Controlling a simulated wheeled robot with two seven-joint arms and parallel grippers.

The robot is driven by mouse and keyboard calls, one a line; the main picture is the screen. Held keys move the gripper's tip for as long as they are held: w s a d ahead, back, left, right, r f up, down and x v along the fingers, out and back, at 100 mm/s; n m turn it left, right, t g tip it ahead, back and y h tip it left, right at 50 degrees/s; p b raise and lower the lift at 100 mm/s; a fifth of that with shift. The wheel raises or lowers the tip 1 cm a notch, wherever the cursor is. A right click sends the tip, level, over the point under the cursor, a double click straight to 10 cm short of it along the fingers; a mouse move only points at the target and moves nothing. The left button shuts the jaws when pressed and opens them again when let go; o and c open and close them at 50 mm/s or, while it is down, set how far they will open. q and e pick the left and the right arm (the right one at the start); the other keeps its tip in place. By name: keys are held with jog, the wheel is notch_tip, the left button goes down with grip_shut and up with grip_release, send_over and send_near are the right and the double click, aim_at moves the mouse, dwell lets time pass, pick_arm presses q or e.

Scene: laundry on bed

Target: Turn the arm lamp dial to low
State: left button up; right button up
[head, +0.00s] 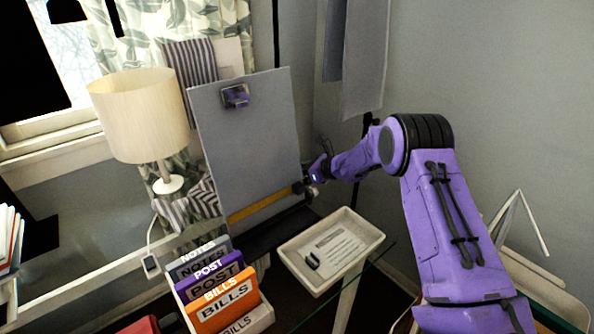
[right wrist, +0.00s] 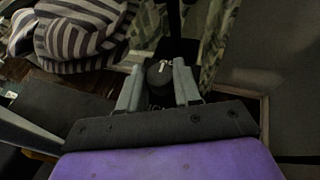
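A dark round dial (right wrist: 160,73) with a small pale mark on its upper face shows in the right wrist view. My right gripper (right wrist: 160,80) has its two grey fingers on either side of the dial. They look close against it, with little or no gap. In the head view my right gripper (head: 313,180) is by the lower right edge of a grey board, and the dial cannot be made out clearly there. Which lamp the dial belongs to does not show. The dial's setting cannot be read. My left gripper is not in view.
A lamp with a cream shade (head: 143,115) stands left of the upright grey board (head: 245,140). A white tray (head: 375,238) and a file holder (head: 262,318) with labelled folders are in front. Striped cloth (right wrist: 85,35) lies left of the gripper.

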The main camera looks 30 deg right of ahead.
jog(key=shift+a+f+m+h+b, duration=0.15)
jog(key=shift+m+h+b, duration=0.15)
jog(key=shift+b, duration=0.35)
jog(key=shift+m+t+h+b, duration=0.3)
jog(key=shift+m+h+b, duration=0.1)
jog(key=shift+h, duration=0.1)
jog(key=o, duration=1)
jog(key=shift+r, duration=0.2)
jog(key=shift+o, duration=0.2)
jog(key=shift+s, duration=0.15)
jog(key=b+v, duration=0.1)
jog(key=v, duration=0.9)
jog(key=shift+s+r, duration=0.15)
jog(key=shift+s, duration=0.05)
